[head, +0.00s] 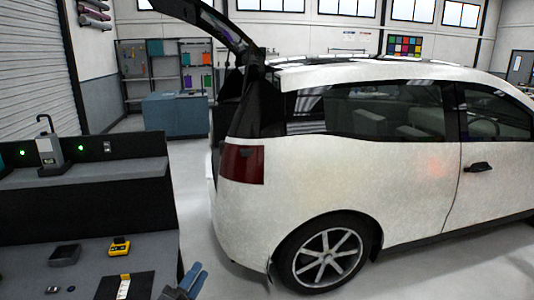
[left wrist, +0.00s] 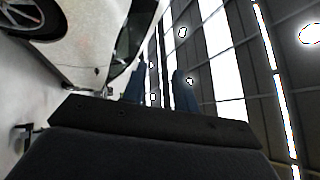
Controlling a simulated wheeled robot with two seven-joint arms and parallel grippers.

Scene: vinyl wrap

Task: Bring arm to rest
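My left gripper (head: 194,272) shows at the bottom of the head view, beside the right edge of the workbench and in front of the car's rear. Its two blue fingers also show in the left wrist view (left wrist: 161,75), standing apart with nothing between them. The rest of the left arm is cut off by the bottom edge of the head view. My right arm and gripper are not in either view.
A white car (head: 380,160) with its tailgate (head: 205,18) raised fills the right side. A workbench (head: 90,200) at left holds a yellow device (head: 119,246), a dark tray (head: 64,254) and small items. Open floor (head: 190,190) lies between bench and car.

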